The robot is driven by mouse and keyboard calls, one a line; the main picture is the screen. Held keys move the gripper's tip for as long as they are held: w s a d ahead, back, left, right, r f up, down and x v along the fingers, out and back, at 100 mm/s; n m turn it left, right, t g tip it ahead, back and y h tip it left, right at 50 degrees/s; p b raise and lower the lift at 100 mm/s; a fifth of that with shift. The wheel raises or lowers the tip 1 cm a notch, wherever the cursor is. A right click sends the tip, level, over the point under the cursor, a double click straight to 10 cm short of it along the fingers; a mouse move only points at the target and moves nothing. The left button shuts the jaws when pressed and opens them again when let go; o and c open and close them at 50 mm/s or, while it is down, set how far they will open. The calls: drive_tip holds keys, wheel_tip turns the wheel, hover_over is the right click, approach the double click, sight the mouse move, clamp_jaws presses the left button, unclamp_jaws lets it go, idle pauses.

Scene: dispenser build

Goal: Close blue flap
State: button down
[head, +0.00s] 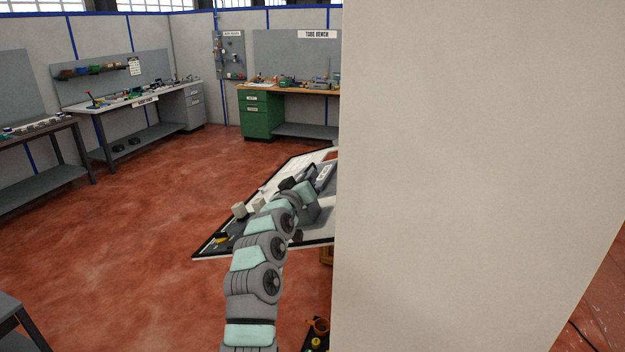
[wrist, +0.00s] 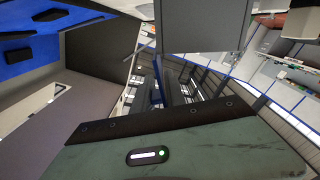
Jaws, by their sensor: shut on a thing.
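My arm reaches from the bottom of the head view to a tilted-looking work board, and my gripper (head: 304,190) is at its end, among grey parts. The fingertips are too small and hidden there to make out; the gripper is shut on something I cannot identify. In the wrist view, a green-grey body with a lit indicator fills the bottom, and no fingertips show clearly. A bright blue panel (wrist: 72,38) with dark blocks on it is at the upper left; I cannot tell whether it is the blue flap. No blue flap is clear in the head view.
A large pale column (head: 470,170) hides the right of the head view and part of the work board (head: 215,248). Small blocks (head: 239,210) stand on the board's left. A grey box (wrist: 203,25) is at the wrist view's top. Open red floor (head: 140,220) lies left.

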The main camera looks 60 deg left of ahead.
drive_tip(key=n, duration=0.2)
drive_tip(key=s+a+f+n, duration=0.1)
drive_tip(key=n, duration=0.2)
drive_tip(key=shift+s+a+f+n+p, duration=0.15)
drive_tip(key=shift+a+f+n+p, duration=0.05)
drive_tip(key=shift+a+n+p, duration=0.1)
drive_tip(key=shift+s+a+f+n+p, duration=0.15)
drive_tip(key=shift+f+n+p, duration=0.2)
drive_tip(key=shift+n, duration=0.6)
drive_tip(key=shift+s+a+f+n+p, duration=0.15)
drive_tip(key=shift+f+n, duration=0.3)
drive_tip(key=shift+n, duration=0.45)
drive_tip(key=shift+s+a+f+n+p, duration=0.1)
drive_tip(key=shift+f+n+p, duration=0.25)
drive_tip(key=shift+n, duration=0.6)
drive_tip(key=c, duration=1.4)
unclamp_jaws()
drive_tip(key=shift+f, duration=0.1)
drive_tip(key=shift+c, duration=0.2)
drive_tip(key=shift+f, duration=0.1)
